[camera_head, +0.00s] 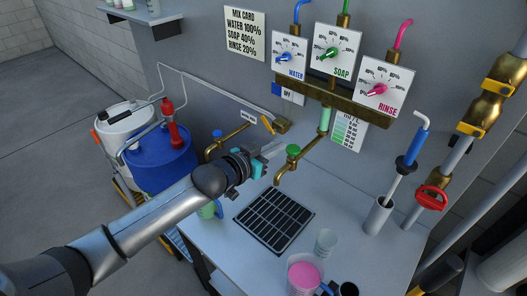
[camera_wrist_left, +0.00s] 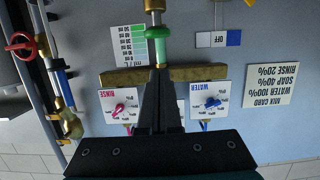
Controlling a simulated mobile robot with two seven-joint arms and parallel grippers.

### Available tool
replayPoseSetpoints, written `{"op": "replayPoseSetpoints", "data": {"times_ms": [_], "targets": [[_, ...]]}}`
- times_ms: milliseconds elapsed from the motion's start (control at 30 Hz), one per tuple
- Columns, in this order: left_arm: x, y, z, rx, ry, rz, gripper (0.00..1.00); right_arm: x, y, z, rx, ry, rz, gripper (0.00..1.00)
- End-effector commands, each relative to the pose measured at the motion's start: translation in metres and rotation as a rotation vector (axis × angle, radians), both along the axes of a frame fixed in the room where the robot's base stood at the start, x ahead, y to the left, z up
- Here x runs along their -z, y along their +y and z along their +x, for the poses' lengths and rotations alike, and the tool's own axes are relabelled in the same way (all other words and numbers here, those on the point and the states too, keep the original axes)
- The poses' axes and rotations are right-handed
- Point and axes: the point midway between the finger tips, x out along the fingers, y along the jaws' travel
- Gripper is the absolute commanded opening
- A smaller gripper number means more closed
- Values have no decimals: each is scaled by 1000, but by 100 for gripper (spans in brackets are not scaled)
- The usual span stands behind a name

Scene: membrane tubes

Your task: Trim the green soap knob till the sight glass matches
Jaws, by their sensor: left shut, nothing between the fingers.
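The green soap knob (camera_head: 331,53) sits on the middle dial card of the wall panel, its pointer toward the left; in the left wrist view it is hidden behind my fingers. The sight glass (camera_head: 325,120) is a pale green tube below the brass manifold; it also shows in the upside-down left wrist view (camera_wrist_left: 161,51). A green-banded colour chart (camera_head: 349,131) hangs beside it. The mix card (camera_head: 244,33) reads water 100%, soap 40%, rinse 20%. My left gripper (camera_head: 272,154) is shut and empty, left of the brass tap and below the panel. My right gripper is out of view.
The blue water knob (camera_head: 286,57) and pink rinse knob (camera_head: 377,90) flank the soap dial. A brass tap (camera_head: 288,164) projects over a black drain grate (camera_head: 273,220). A pink-filled jug (camera_head: 303,275) and a clear cup (camera_head: 325,242) stand at the counter front.

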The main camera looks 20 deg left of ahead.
Motion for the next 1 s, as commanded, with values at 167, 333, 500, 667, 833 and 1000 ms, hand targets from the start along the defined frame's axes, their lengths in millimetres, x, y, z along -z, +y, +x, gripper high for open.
{"op": "replayPoseSetpoints", "data": {"times_ms": [167, 333, 500, 667, 833, 1000], "targets": [[-6, 10, -24, 1, -1, 2, 0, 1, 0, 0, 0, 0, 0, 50], [-10, 16, -37, -1, -1, 0, 0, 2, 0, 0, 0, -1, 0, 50], [-12, 18, -43, 0, -1, 1, 0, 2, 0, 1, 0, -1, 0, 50], [-12, 18, -43, 0, -2, -1, 0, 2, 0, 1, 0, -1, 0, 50], [-12, 18, -43, 0, -2, -1, 0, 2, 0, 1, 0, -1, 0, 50], [-12, 17, -43, 0, 0, 0, 0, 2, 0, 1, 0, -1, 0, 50]]}}
